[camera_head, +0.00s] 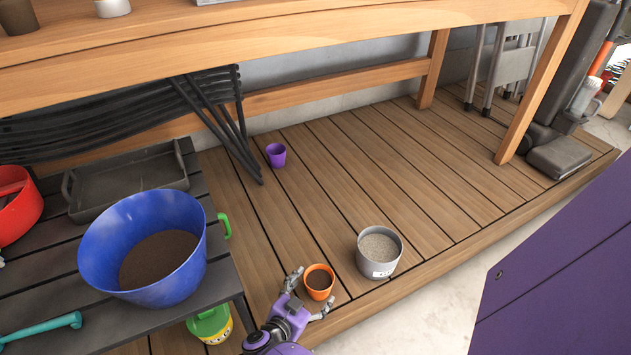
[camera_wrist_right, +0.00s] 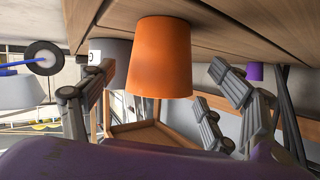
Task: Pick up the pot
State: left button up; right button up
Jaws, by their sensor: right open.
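An orange pot (camera_head: 319,283) with dark soil in it stands upright on the wooden deck near its front edge. My right gripper (camera_head: 309,293) is open, with one finger on each side of the pot's near part. In the right wrist view, the orange pot (camera_wrist_right: 160,60) sits between the spread fingers (camera_wrist_right: 150,88), with a visible gap on the right; contact on the left cannot be told. A grey pot (camera_head: 379,255) of pale gravel stands to its right. A small purple pot (camera_head: 276,155) stands farther back. My left gripper is out of view.
A dark slatted table (camera_head: 60,262) on the left bears a blue tub (camera_head: 150,250) of soil, a grey tray (camera_head: 130,182) and a red container (camera_head: 17,205). A green bucket (camera_head: 210,325) stands below. A wooden bench (camera_head: 330,42) spans the back. Deck boards right of the grey pot are clear.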

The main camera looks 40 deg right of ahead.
aim_at(325, 275)
jog(key=b+x, duration=0.1)
jog(key=x, duration=0.2)
jog(key=shift+w+d+f, duration=0.1)
jog(key=shift+d, duration=0.1)
jog(key=b+x, duration=0.1)
jog(key=x, duration=0.2)
jog(key=shift+d+f+b, duration=0.2)
jog(key=shift+d+b, duration=0.1)
jog(key=shift+b, duration=0.05)
jog(key=shift+w+d, duration=0.15)
jog(key=shift+d, duration=0.1)
jog(key=c, duration=1.3)
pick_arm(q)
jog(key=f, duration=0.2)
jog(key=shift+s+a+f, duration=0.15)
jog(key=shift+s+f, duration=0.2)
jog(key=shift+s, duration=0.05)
pick_arm(e)
jog(key=shift+c, duration=1.3)
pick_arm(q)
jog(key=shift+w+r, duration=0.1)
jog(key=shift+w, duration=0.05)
